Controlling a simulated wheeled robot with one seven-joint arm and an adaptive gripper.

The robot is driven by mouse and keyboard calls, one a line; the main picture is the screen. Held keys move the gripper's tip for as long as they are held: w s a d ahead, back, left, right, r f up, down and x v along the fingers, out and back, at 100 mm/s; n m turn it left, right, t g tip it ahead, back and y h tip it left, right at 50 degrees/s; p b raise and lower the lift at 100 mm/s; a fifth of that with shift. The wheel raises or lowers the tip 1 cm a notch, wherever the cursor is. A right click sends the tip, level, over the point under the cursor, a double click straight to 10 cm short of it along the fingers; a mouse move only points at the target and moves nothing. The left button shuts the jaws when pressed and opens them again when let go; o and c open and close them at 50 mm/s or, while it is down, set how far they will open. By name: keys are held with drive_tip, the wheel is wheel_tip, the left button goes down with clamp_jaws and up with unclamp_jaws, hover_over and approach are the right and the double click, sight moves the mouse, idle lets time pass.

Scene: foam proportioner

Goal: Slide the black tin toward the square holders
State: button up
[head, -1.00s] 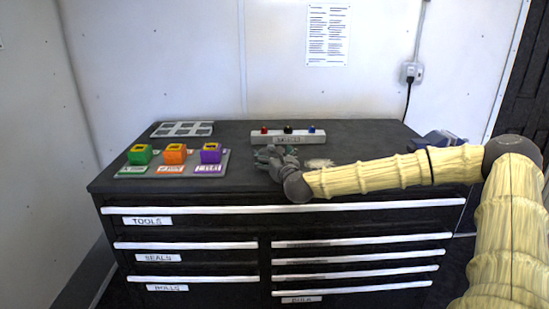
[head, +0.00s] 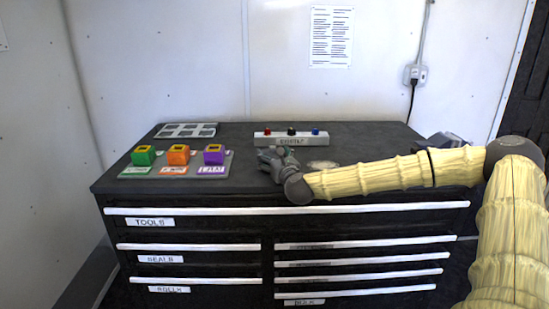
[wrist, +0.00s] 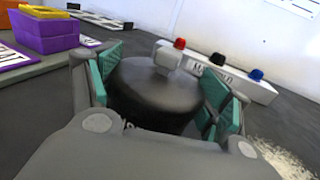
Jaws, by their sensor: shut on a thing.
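The black tin (wrist: 150,92) is round, with a grey knob on its lid, and stands on the dark bench top. My gripper (wrist: 160,95) has its teal-padded fingers closed around the tin's sides. In the head view my gripper (head: 272,158) is low over the bench and hides most of the tin. Three square holders, green (head: 143,155), orange (head: 178,154) and purple (head: 214,154), stand on a grey plate (head: 233,158) to the left of my gripper, with a gap between. The purple holder (wrist: 48,33) also shows at upper left in the wrist view.
A pale strip with red, black and blue knobs (head: 270,139) stands just behind my gripper. A grey tray with square recesses (head: 215,126) lies at the back left. A pale speckled patch (head: 322,166) lies right of my gripper. The bench top between gripper and plate is clear.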

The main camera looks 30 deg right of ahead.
drive_tip(key=shift+w+a+b, duration=0.3)
drive_tip(key=shift+w+a, duration=0.15)
drive_tip(key=shift+a, duration=0.2)
drive_tip(key=o, duration=1.3)
drive_tip(key=shift+c, duration=0.2)
drive_tip(key=shift+s, duration=0.1)
drive_tip(key=v, duration=1.1)
drive_tip(key=shift+s+f, duration=0.1)
drive_tip(key=shift+s, duration=0.3)
